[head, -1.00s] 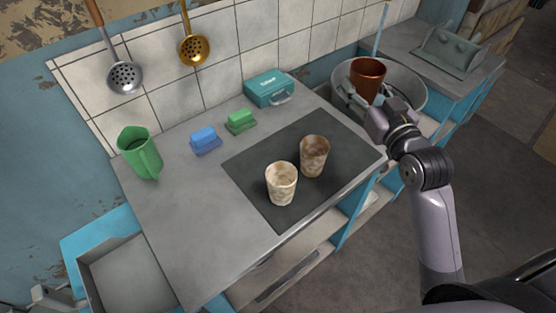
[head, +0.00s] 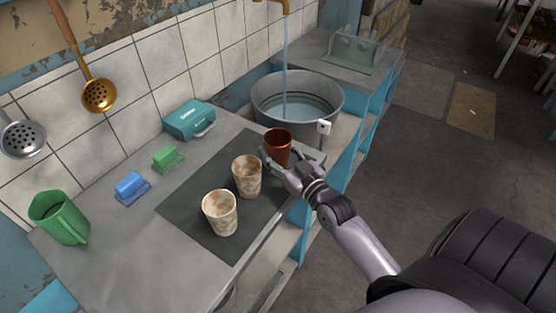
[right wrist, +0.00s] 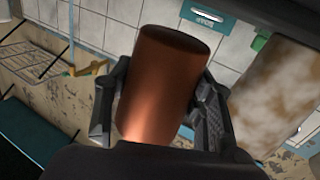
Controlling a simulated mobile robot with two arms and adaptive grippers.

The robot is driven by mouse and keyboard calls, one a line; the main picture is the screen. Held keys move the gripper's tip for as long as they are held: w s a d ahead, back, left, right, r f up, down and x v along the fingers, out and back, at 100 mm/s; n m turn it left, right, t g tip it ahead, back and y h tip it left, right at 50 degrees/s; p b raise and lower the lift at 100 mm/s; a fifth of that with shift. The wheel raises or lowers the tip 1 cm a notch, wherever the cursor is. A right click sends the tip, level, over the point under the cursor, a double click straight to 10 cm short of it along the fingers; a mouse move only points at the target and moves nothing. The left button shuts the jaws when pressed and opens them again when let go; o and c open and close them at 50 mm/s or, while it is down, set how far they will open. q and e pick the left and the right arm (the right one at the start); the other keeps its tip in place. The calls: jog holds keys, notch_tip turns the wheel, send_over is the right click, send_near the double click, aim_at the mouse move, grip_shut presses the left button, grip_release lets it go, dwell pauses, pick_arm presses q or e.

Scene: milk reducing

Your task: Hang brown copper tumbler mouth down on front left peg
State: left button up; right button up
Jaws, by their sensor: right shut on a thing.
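The brown copper tumbler (head: 278,143) is upright, mouth up, in the head view, at the right end of the dark mat. My right gripper (head: 284,164) is shut on its side; I cannot tell how far it is above the counter. In the right wrist view the tumbler (right wrist: 163,85) sits between the two fingers of the gripper (right wrist: 165,110). A grey-green rack (head: 355,52) stands on the far counter beyond the tub; its individual pegs are hard to make out. My left gripper is not in view.
Two blotchy beige cups (head: 247,176) (head: 221,212) stand on the dark mat (head: 187,205) left of the tumbler. A round metal tub (head: 297,98) with water running in lies behind it. A teal box (head: 189,120), sponges and a green jug (head: 60,217) are further left.

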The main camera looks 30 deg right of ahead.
jog(key=shift+f, duration=1.35)
jog(key=o, duration=1.2)
jog(key=shift+f, duration=0.1)
jog(key=shift+s, duration=0.1)
jog(key=s, duration=0.6)
jog(key=s+b, duration=0.1)
jog(key=s, duration=0.4)
jog(key=shift+s+r, duration=0.2)
jog(key=shift+s, duration=0.2)
